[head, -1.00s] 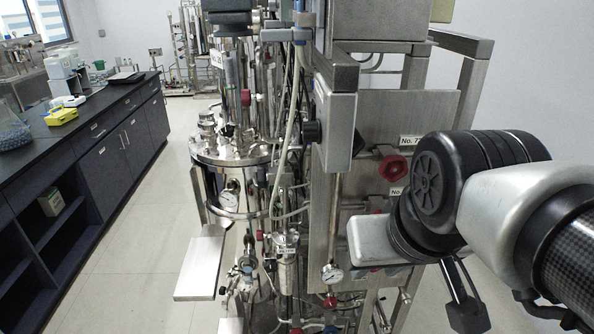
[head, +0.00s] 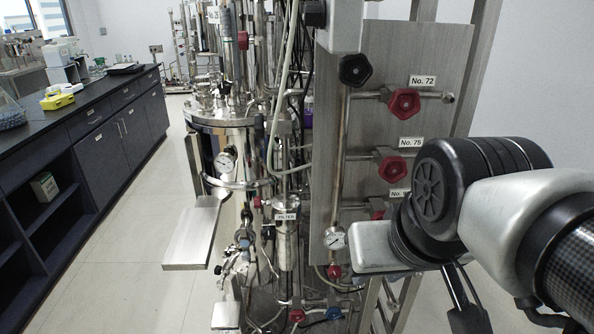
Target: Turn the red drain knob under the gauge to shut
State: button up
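A small round white-faced gauge (head: 335,238) sits at the lower left edge of the steel panel. Right under it is a small red drain knob (head: 334,271) on the pipe below; how far it is turned cannot be made out. My arm comes in from the right, with its black wrist joint and grey link to the right of the gauge. The link's end is close beside the gauge in the picture, but the gap in depth is unclear. I cannot make out my gripper's fingers.
The steel panel (head: 345,130) carries red knobs, including one by No. 72 (head: 404,102) and one by No. 75 (head: 392,169). A black knob (head: 355,70) is at the top. Lower are another red knob (head: 297,315) and a blue knob (head: 334,313). Open floor (head: 120,240) lies left.

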aim_at(334, 272)
jog(key=i, duration=0.35)
jog(key=k+j, duration=0.15)
jog(key=j, duration=0.25)
jog(key=k+j, duration=0.15)
jog(key=j, duration=0.25)
jog(key=k+j+z, duration=0.1)
jog(key=j, duration=0.3)
jog(key=k+j, duration=0.2)
jog(key=j, duration=0.2)
jog(key=k+j+u, duration=0.1)
jog(key=z, duration=0.15)
jog(key=i+l, duration=0.05)
